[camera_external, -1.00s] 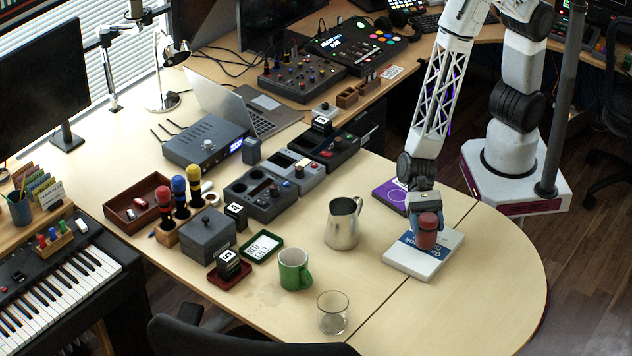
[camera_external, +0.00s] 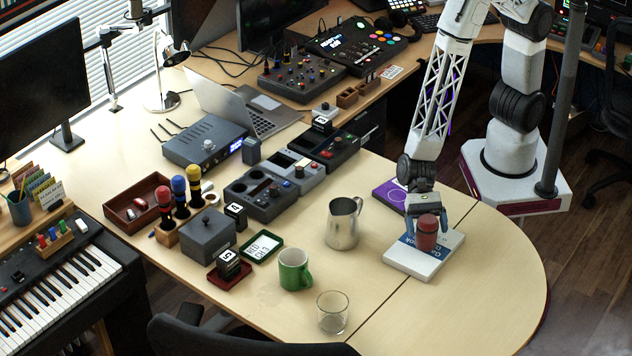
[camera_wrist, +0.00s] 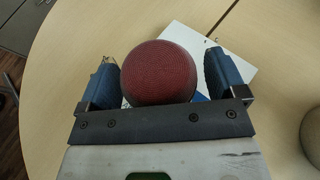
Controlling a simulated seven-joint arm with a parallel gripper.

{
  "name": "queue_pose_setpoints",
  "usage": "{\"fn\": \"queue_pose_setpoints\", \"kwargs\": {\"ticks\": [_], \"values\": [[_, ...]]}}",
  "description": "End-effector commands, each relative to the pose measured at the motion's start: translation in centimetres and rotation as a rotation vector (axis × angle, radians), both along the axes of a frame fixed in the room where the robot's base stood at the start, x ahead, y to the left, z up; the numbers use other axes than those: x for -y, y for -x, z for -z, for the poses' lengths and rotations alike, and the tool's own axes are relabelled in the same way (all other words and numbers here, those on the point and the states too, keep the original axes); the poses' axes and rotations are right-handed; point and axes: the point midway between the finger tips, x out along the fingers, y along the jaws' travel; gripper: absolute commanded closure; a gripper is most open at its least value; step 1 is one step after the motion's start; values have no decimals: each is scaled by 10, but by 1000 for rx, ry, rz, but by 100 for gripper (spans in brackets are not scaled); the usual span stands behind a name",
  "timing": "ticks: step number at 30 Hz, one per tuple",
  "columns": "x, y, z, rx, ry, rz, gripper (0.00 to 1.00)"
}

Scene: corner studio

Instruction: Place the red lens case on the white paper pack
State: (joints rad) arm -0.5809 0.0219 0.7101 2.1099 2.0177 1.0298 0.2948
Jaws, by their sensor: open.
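The red lens case (camera_external: 427,232) is a small dark red cylinder. It appears to stand upright on the white paper pack (camera_external: 424,262), a white block with blue print. My gripper (camera_external: 426,228) is above the pack, with its blue fingers open on either side of the case. In the wrist view the case (camera_wrist: 159,73) sits between the two blue fingers of my gripper (camera_wrist: 160,82), with gaps on both sides. The pack (camera_wrist: 185,38) shows beneath and beyond it. The underside of the case is not seen in the wrist view.
A metal pitcher (camera_external: 343,223) stands left of the pack. A green mug (camera_external: 294,269) and a clear glass (camera_external: 332,312) are further left and nearer. A purple flat item (camera_external: 389,194) lies behind the pack. The table's rounded right end is clear.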

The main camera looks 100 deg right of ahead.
Motion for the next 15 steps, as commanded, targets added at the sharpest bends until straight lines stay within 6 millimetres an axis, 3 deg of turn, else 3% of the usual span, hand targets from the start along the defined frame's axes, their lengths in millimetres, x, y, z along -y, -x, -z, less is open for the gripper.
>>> {"fn": "queue_pose_setpoints", "kwargs": {"ticks": [8,15], "values": [[7,0,-6,1,0,1,10],[28,-1,-15,1,-1,3,10]]}}
